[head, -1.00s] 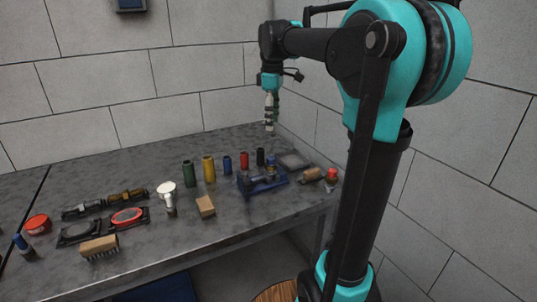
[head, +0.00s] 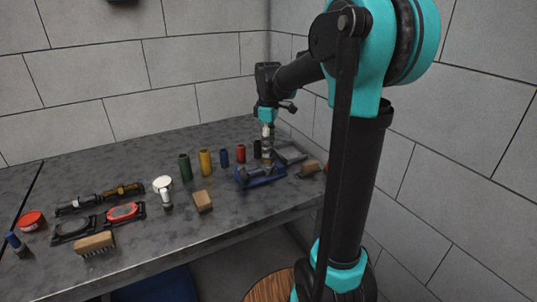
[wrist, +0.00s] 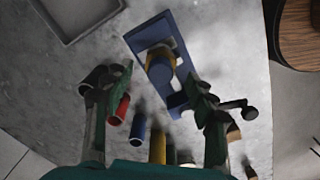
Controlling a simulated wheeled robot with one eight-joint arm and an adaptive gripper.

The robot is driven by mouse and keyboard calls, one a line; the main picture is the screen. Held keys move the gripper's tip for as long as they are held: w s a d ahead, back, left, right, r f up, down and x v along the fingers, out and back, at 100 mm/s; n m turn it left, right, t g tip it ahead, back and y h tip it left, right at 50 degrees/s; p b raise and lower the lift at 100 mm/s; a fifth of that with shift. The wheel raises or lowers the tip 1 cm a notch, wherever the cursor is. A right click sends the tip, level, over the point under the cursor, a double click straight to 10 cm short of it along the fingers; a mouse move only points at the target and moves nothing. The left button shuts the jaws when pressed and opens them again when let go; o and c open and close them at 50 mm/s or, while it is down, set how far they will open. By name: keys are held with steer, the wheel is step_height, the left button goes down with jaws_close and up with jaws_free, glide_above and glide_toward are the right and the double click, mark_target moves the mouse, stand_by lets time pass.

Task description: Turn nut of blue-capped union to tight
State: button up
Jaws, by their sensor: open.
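The blue-capped union sits in a blue holder (head: 260,179) near the table's right end. In the wrist view the blue holder (wrist: 142,36) lies ahead of my fingers, with the union's round blue cap (wrist: 161,72) and a brass-coloured part beside it, probably the nut. My gripper (head: 267,152) points down just above the holder, and hides part of the union in the head view. In the wrist view my gripper (wrist: 157,95) is open, its two fingers spread to either side of the cap, with nothing held between them.
Upright cylinders stand left of and behind the holder: green (head: 184,166), yellow (head: 205,162), blue (head: 225,157), red (head: 241,153) and black (head: 257,149). A grey tray (head: 290,153) lies at the back right. A wooden block (head: 202,201) and brush (head: 95,243) lie left.

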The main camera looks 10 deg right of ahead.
mark_target(269, 159)
steer(key=shift+f, duration=1.8)
steer(key=shift+c, duration=0.5)
steer(key=c, duration=1.1)
steer(key=shift+o, duration=0.2)
